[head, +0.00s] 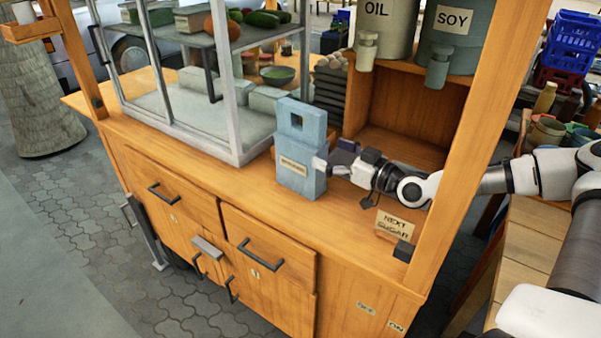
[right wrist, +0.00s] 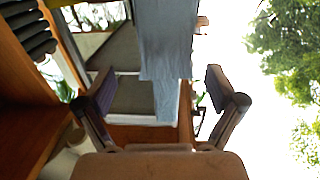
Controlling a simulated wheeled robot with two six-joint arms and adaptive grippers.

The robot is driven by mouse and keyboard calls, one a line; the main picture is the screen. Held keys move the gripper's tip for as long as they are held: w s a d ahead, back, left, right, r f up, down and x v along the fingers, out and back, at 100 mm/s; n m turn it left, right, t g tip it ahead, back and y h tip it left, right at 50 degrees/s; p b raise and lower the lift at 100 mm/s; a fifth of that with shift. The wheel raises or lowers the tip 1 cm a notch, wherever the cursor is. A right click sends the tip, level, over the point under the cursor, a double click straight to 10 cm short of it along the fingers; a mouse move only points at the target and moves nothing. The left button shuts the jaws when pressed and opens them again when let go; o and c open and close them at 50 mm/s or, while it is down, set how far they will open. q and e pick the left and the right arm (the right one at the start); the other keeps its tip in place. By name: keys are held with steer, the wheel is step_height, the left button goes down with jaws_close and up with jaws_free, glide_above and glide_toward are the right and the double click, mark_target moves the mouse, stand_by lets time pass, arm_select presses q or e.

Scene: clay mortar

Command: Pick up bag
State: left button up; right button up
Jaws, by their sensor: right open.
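A light blue bag (head: 298,176) with a square hole near its top and a small label on its front stands upright on the wooden counter (head: 235,185). My right gripper (head: 328,167) comes in from the right and is close at the bag's right side. In the right wrist view the bag (right wrist: 166,45) hangs into the picture from the top, between the two spread fingers. The right gripper is open, and I see a gap to the finger on each side. Whether it touches the bag I cannot tell. My left gripper is not in view.
A glass display case (head: 232,105) stands just left of the bag. A wooden shelf with OIL (head: 386,22) and SOY (head: 450,40) containers is behind. A small sign (head: 394,224) sits on the counter near the wooden post (head: 482,140). The front counter strip is mostly clear.

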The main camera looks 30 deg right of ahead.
mark_target(307, 144)
steer(key=shift+b+x, duration=0.75)
steer(key=shift+x, duration=0.25)
steer(key=x, duration=0.2)
steer(key=b+x, duration=0.1)
steer(key=x, duration=0.1)
steer(key=shift+w+a, duration=0.15)
steer(key=shift+a, duration=0.25)
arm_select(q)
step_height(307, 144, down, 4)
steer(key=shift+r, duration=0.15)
arm_select(e)
steer(key=shift+d+r, duration=0.1)
jaws_close()
